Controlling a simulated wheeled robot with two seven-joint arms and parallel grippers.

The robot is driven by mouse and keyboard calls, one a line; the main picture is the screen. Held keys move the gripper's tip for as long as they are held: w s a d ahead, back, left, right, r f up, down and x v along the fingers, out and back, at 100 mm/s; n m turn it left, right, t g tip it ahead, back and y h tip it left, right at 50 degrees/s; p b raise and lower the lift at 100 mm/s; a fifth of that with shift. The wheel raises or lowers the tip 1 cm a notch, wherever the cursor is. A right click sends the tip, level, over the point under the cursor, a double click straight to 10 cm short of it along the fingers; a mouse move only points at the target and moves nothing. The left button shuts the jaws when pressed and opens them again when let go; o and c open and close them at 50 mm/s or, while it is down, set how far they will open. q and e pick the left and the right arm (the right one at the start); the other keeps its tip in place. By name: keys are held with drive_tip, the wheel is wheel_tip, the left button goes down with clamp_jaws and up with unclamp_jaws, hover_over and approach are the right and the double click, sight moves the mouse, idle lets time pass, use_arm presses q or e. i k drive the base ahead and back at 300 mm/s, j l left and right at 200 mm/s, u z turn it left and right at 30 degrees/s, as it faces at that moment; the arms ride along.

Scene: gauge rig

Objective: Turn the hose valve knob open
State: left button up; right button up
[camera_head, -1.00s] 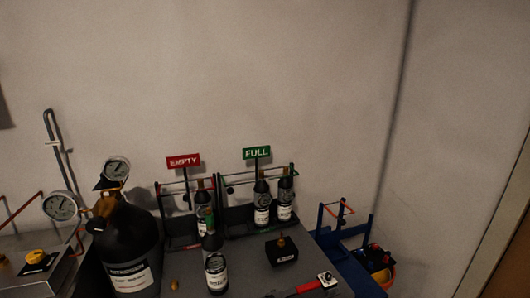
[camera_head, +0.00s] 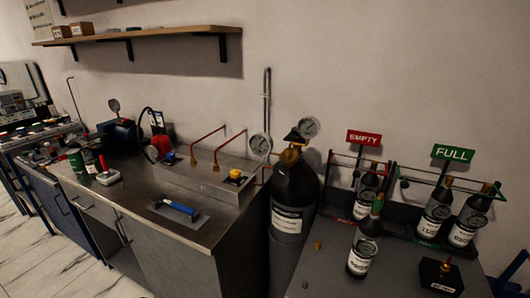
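A tall black gas cylinder (camera_head: 294,190) with a white label stands between the two worktops. Brass valve fittings (camera_head: 291,155) and two round gauges, one at the left (camera_head: 260,145) and one at the upper right (camera_head: 308,127), sit at its top. A yellow knob (camera_head: 235,174) sits on a dark plate on a low metal box (camera_head: 200,178) left of the cylinder. Copper pipes (camera_head: 205,152) rise from that box. I cannot tell which of these is the hose valve knob, or how far any knob is turned. Neither of my grippers shows in the head view.
Small black bottles stand right, one in front (camera_head: 364,250), others at racks under the red EMPTY sign (camera_head: 364,138) and green FULL sign (camera_head: 453,153). A small black box (camera_head: 441,276) sits nearby. A blue-handled tool (camera_head: 180,208) lies on the left bench. A shelf (camera_head: 140,36) hangs above.

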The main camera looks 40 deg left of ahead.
sight(170, 157)
drive_tip(key=u, duration=1.95)
